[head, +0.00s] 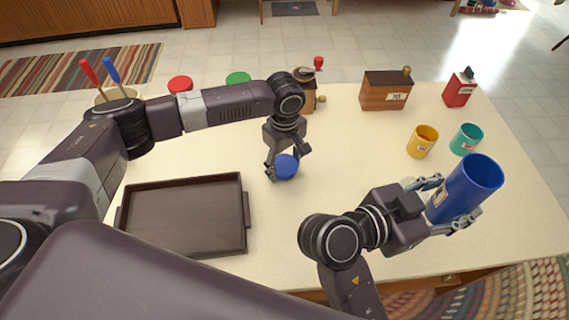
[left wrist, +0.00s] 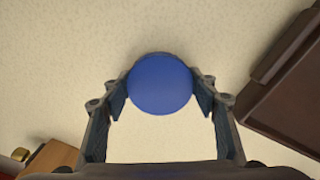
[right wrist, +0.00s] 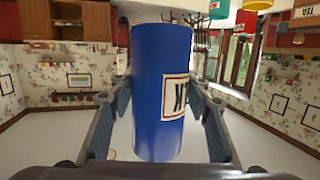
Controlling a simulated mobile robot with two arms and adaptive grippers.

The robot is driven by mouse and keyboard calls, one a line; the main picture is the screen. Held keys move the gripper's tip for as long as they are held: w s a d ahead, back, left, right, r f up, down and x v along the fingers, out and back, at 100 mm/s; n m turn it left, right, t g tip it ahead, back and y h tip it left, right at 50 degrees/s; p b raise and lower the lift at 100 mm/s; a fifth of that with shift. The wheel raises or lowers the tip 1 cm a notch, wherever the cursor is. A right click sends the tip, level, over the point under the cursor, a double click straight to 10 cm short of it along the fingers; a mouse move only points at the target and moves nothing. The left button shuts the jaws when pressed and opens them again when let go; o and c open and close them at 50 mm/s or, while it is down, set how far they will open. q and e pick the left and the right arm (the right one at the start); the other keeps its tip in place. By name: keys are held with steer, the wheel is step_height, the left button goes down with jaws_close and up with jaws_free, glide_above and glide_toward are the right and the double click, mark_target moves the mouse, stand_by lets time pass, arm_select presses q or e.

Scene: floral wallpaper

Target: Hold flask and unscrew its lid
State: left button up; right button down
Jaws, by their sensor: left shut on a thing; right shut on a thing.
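The blue flask (head: 462,190) is a tall cylinder with a pale label, at the right of the table in the head view. My right gripper (head: 437,204) is shut on it and holds it tilted; its top looks open in the head view. The flask also fills the middle of the right wrist view (right wrist: 160,95), between both fingers. The round blue lid (head: 286,167) is apart from the flask, near the table's middle. My left gripper (head: 287,162) points down and is shut on the lid, which also shows between the fingers in the left wrist view (left wrist: 160,84).
A dark brown tray (head: 185,215) lies left of the lid. A yellow cup (head: 422,141) and a teal cup (head: 467,139) stand behind the flask. A wooden box (head: 385,91) and a red container (head: 459,88) stand at the back. The table between lid and cups is clear.

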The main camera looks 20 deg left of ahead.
arm_select(q)
steer(key=shift+f, duration=0.45)
steer(key=o, duration=1.3)
